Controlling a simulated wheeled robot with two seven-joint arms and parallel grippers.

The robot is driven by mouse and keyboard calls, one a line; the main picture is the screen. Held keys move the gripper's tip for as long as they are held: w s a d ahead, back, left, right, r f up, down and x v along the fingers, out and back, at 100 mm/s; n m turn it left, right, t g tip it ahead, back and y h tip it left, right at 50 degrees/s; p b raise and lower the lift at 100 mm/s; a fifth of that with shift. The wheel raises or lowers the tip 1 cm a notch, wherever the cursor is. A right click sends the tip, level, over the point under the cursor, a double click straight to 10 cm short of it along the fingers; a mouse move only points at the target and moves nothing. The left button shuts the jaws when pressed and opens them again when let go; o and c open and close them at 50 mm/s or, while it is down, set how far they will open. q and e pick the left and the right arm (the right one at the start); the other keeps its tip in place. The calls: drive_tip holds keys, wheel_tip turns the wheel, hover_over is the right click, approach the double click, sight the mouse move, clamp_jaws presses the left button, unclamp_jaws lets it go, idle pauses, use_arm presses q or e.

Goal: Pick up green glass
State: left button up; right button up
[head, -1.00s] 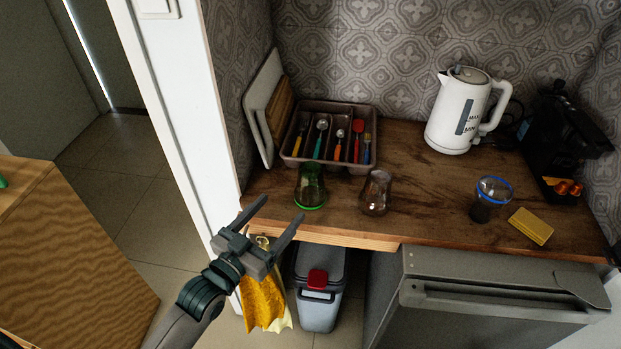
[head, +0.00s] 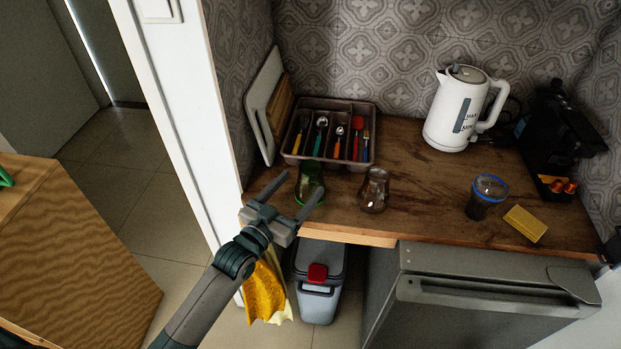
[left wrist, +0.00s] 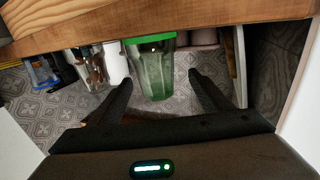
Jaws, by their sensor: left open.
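The green glass (head: 307,192) stands upright near the front edge of the wooden counter, in front of the cutlery tray. Its bright green base band shows at the counter. My left gripper (head: 303,182) is open and empty, its fingers reaching over the counter's front edge at the glass and partly covering it. In the left wrist view, which looks upside down, the green glass (left wrist: 153,72) appears between the two spread fingers of the left gripper (left wrist: 159,80), with a gap on each side. I cannot tell whether the fingers reach around it. My right gripper is not seen.
A clear brownish glass (head: 374,190) stands just right of the green one. The cutlery tray (head: 293,152) and a cutting board (head: 262,103) are behind. A kettle (head: 455,110), blue-rimmed cup (head: 484,200) and yellow sponge (head: 525,223) stand farther right. A bin (head: 318,290) is below.

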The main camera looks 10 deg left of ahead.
sight(304, 186)
use_arm(q)
drive_tip(key=shift+w+d+p, duration=0.35)
drive_tip(key=shift+w+p, duration=0.1)
drive_tip(key=shift+w, duration=0.15)
drive_tip(key=p+x, duration=0.1)
drive_tip(key=x, duration=0.2)
drive_tip(key=shift+s+d+f, duration=0.1)
drive_tip(key=shift+s+d, duration=0.05)
drive_tip(key=shift+d, duration=0.05)
drive_tip(key=shift+w+d+f, duration=0.1)
drive_tip(key=shift+w+f, duration=0.05)
drive_tip(key=shift+w, duration=0.25)
drive_tip(key=c, duration=1.3)
